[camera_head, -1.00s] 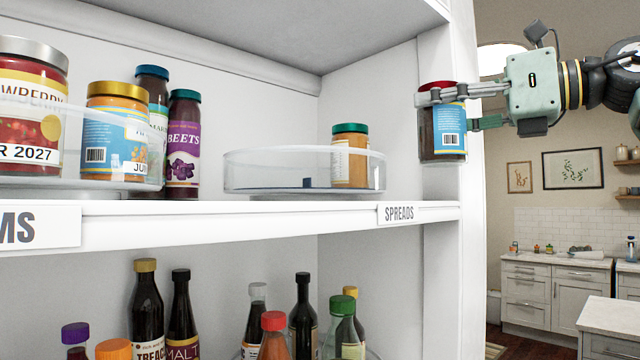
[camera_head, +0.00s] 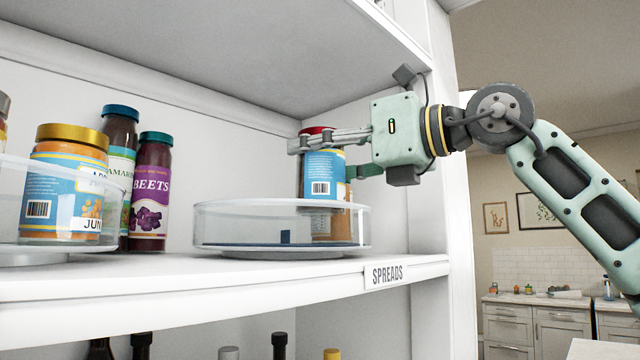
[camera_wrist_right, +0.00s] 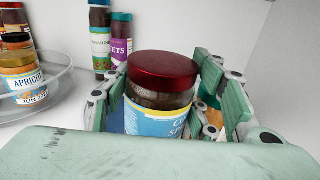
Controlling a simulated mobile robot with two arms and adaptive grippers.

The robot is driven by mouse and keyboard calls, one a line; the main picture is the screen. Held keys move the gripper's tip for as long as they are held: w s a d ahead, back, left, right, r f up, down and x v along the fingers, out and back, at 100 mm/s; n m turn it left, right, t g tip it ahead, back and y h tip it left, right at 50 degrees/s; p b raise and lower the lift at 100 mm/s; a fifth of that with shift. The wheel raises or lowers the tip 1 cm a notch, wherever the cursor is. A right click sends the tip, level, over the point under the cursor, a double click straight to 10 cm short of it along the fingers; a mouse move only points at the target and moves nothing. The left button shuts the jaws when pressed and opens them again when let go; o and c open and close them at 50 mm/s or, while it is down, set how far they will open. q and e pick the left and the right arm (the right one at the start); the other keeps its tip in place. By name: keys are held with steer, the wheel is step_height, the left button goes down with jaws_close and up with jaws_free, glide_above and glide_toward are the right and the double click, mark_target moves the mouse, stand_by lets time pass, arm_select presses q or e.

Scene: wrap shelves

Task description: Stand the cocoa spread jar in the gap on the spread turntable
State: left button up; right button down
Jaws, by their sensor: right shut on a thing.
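My right gripper (camera_head: 330,156) is shut on the cocoa spread jar (camera_head: 322,176), which has a dark red lid and a blue label. In the right wrist view the jar (camera_wrist_right: 160,90) stands upright between the fingers. The gripper holds it over the right side of the spread turntable (camera_head: 225,226), a clear round tray above the SPREADS label. The jar's lower part shows behind or within the clear rim; I cannot tell whether it touches the tray floor. It mostly hides another jar (camera_head: 346,222) on the turntable. My left gripper is not in view.
An apricot jar (camera_head: 64,185) stands on another clear turntable (camera_head: 15,215) at left. Beets (camera_head: 152,190) and tamarind-like (camera_head: 120,150) jars stand between the turntables. The shelf's right side wall and the shelf above enclose my gripper. Bottle tops show on the shelf below.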

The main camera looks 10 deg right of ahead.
mark_target(319, 177)
step_height(319, 177, down, 3)
steer(key=shift+s+a+f, duration=0.1)
steer(key=shift+a, duration=0.05)
steer(key=shift+d+f, duration=0.15)
steer(key=shift+d, duration=0.1)
steer(key=shift+a, duration=0.1)
steer(key=shift+a+f, duration=0.1)
steer(key=shift+f, duration=0.1)
steer(key=c, duration=0.7)
jaws_free()
